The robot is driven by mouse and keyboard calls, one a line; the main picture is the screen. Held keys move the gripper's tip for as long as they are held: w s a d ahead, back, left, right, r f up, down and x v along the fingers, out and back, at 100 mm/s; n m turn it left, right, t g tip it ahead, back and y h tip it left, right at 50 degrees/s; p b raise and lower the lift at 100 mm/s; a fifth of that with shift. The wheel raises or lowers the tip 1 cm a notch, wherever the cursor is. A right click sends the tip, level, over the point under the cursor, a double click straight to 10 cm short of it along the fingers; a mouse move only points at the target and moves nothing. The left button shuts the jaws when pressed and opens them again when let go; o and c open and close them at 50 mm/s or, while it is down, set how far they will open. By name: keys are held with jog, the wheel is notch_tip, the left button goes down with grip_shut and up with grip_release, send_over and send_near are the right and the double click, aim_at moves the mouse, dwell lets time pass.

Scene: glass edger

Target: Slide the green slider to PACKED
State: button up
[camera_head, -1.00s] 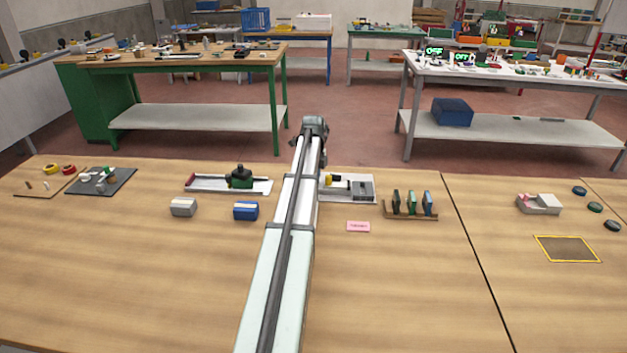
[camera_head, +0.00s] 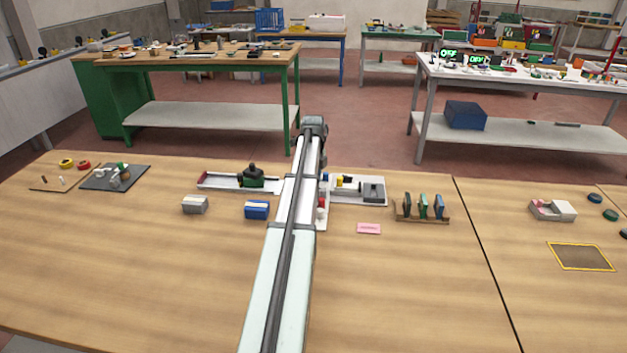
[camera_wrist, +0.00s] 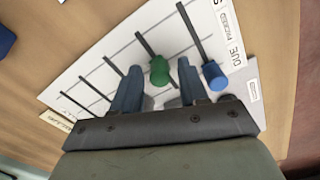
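The green slider (camera_wrist: 160,70) is a green knob on a dark slot of a white slider board (camera_wrist: 95,62) in the wrist view. My gripper (camera_wrist: 160,75) is open, with one blue-grey finger on each side of the green knob and a gap to both. A blue knob (camera_wrist: 214,76) stands on a parallel slot just right of the right finger. Small printed labels, one reading DUE (camera_wrist: 236,46), line the board's right edge; the label by it is too small to read surely. In the head view my arm hides the gripper and the green slider.
In the head view, a white strip with a red knob (camera_head: 322,203) shows right of my arm. The front of the wooden bench (camera_head: 130,260) is clear.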

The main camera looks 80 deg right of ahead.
jog(key=shift+o, duration=0.2)
jog(key=shift+r, duration=0.15)
notch_tip(320, 180, up, 14)
jog(key=shift+f, duration=0.2)
dwell(0.3)
dwell(0.5)
